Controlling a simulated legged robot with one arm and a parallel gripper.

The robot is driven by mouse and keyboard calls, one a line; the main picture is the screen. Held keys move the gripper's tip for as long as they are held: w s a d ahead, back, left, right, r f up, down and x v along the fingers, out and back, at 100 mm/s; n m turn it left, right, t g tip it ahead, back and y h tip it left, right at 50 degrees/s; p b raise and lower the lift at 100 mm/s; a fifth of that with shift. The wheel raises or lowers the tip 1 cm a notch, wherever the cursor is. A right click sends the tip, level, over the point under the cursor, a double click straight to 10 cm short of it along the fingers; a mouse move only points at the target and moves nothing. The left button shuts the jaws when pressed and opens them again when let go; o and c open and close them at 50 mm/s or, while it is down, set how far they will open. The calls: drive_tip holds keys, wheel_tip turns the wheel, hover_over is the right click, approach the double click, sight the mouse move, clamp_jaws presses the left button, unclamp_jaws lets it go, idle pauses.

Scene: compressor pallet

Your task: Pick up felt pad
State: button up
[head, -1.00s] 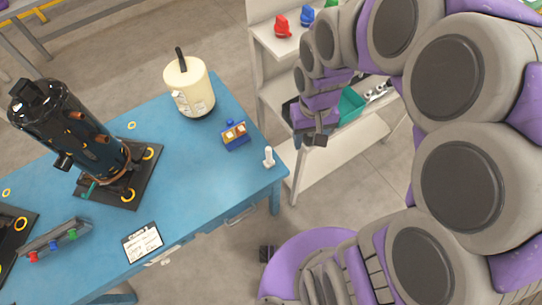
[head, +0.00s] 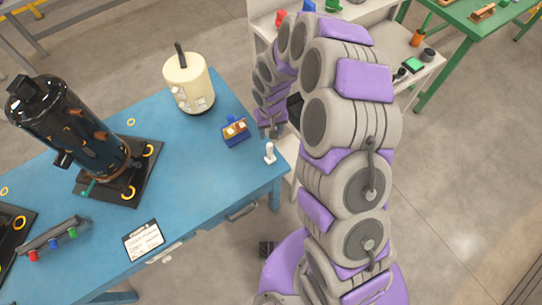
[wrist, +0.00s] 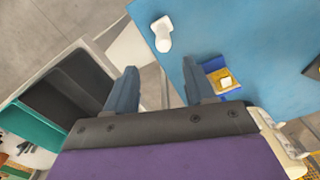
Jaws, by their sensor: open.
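I cannot pick out the felt pad for certain. A small blue holder (head: 236,133) with brown and pale pieces on it lies on the blue table (head: 190,215). In the wrist view the holder (wrist: 213,68) shows a pale yellowish block (wrist: 225,80) and is partly hidden by my right finger. My gripper (head: 269,130) is over the table's right edge, beside the holder in the head view. In the wrist view its two fingers (wrist: 158,78) are apart with nothing between them. A small white bottle (head: 270,152) stands near the table corner.
A cream canister (head: 188,82) stands behind the holder, and a dark compressor (head: 68,125) stands at left. A clipboard (head: 143,241) lies near the front edge. Black (wrist: 75,85) and teal (wrist: 35,130) bins are on the shelf beside the table. The table's middle is clear.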

sight(270, 143)
drive_tip(key=f, duration=0.2)
drive_tip(key=a+f, duration=0.1)
drive_tip(key=f, duration=0.3)
drive_tip(key=f+b, duration=0.1)
drive_tip(key=f, duration=0.1)
drive_tip(key=shift+d, duration=0.4)
drive_tip(key=shift+d+f, duration=0.35)
drive_tip(key=shift+f, duration=0.05)
drive_tip(key=f, duration=0.1)
drive_tip(key=a+f+b, duration=0.1)
drive_tip(key=f, duration=0.2)
drive_tip(key=shift+s+a+f, duration=0.15)
drive_tip(key=shift+a+f, duration=0.2)
drive_tip(key=shift+f, duration=0.3)
drive_tip(key=shift+d, duration=0.4)
drive_tip(key=shift+d+r, duration=0.1)
drive_tip(key=shift+d, duration=0.1)
drive_tip(key=shift+c, duration=1.1)
drive_tip(key=shift+a, duration=0.4)
drive_tip(key=c, duration=0.6)
drive_tip(key=shift+c, duration=0.8)
drive_tip(key=shift+d, duration=0.1)
clamp_jaws()
